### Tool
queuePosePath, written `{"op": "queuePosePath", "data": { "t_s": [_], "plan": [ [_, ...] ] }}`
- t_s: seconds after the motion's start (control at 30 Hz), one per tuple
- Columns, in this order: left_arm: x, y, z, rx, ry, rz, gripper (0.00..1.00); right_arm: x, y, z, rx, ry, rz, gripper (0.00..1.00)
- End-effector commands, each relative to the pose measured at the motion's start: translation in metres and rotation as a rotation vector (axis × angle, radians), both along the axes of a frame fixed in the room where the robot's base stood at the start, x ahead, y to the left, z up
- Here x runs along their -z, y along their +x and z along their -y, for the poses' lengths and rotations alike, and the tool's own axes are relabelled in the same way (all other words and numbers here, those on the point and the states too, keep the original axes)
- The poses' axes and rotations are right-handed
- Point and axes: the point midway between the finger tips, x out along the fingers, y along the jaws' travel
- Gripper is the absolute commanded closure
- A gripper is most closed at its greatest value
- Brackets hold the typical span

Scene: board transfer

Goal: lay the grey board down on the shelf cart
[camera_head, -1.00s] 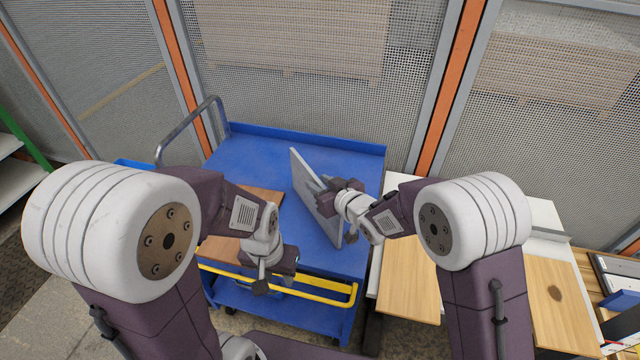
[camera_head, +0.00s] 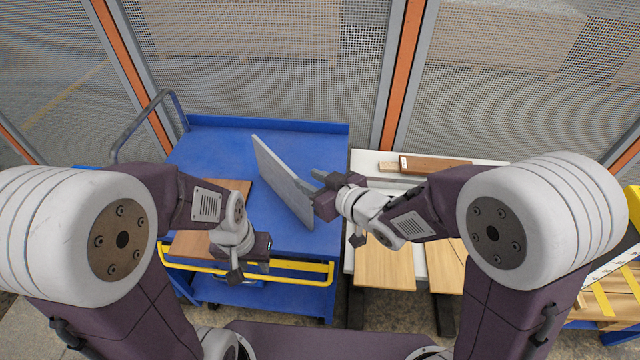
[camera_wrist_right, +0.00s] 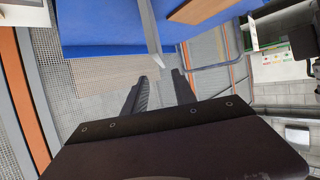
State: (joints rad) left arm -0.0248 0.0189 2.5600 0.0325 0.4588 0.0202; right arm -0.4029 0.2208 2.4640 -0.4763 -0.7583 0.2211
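The grey board (camera_head: 280,178) stands steeply tilted on its edge over the blue top of the shelf cart (camera_head: 205,150); I cannot tell how its lower edge rests. My right gripper (camera_head: 318,182) is at the board's right side. In the right wrist view its two fingers (camera_wrist_right: 160,76) are apart with nothing clamped between them, and the board's thin edge (camera_wrist_right: 151,35) shows just beyond the fingertips. My left gripper (camera_head: 255,262) points down at the cart's front by the yellow rail, left of and apart from the board. Its fingers are too small and dark to read.
A brown board (camera_head: 205,243) lies flat on the cart's left part, partly hidden by my left arm. A white table (camera_head: 435,262) with light wooden boards (camera_head: 385,268) stands right of the cart. A mesh fence (camera_head: 240,60) closes off the back.

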Motion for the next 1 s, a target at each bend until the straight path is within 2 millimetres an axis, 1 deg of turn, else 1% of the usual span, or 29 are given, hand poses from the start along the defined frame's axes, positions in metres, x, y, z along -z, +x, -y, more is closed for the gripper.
{"op": "queuePosePath", "data": {
  "t_s": [0.2, 0.23, 0.27, 0.33, 0.37, 0.4, 0.47, 0.5, 0.53, 0.6, 0.7, 0.73, 0.8, 1.0],
  "plan": [
    [0.000, 0.000, 0.000, 0.000, 0.000, 0.000, 0.64, 0.001, 0.001, 0.002, 0.005, -0.004, -0.003, 0.67],
    [0.000, 0.000, 0.000, 0.000, 0.000, 0.000, 0.64, 0.004, 0.002, 0.007, 0.019, -0.016, -0.013, 0.67],
    [0.000, 0.000, 0.000, 0.000, 0.000, 0.000, 0.64, 0.008, 0.005, 0.016, 0.048, -0.035, -0.030, 0.67],
    [0.000, 0.000, 0.000, 0.000, 0.000, 0.000, 0.64, 0.030, 0.009, 0.057, 0.164, -0.115, -0.119, 0.67],
    [0.000, 0.000, 0.000, 0.000, 0.000, 0.000, 0.64, 0.042, 0.008, 0.082, 0.231, -0.162, -0.179, 0.67],
    [0.000, 0.000, 0.000, 0.000, 0.000, 0.000, 0.64, 0.061, -0.001, 0.118, 0.325, -0.223, -0.279, 0.67],
    [0.000, 0.000, 0.000, 0.000, 0.000, 0.000, 0.64, 0.085, -0.026, 0.166, 0.453, -0.297, -0.448, 0.67],
    [0.001, 0.000, 0.000, 0.000, 0.000, 0.000, 0.64, 0.097, -0.048, 0.191, 0.523, -0.332, -0.562, 0.67],
    [0.001, 0.000, 0.000, 0.000, 0.000, 0.000, 0.64, 0.105, -0.066, 0.206, 0.567, -0.350, -0.647, 0.67],
    [0.001, 0.000, 0.000, 0.000, 0.000, 0.000, 0.64, 0.115, -0.104, 0.226, 0.635, -0.371, -0.818, 0.67],
    [0.000, 0.000, 0.000, 0.000, 0.000, 0.000, 0.64, 0.119, -0.142, 0.236, 0.679, -0.375, -0.980, 0.67],
    [0.000, 0.000, 0.000, 0.000, 0.000, 0.000, 0.64, 0.120, -0.149, 0.237, 0.683, -0.374, -1.007, 0.67],
    [0.000, 0.000, 0.000, 0.000, 0.000, 0.000, 0.64, 0.120, -0.156, 0.237, 0.688, -0.374, -1.037, 0.67],
    [0.000, 0.000, 0.000, 0.000, 0.000, 0.000, 0.64, 0.119, -0.156, 0.237, 0.686, -0.375, -1.037, 0.67]
  ]
}}
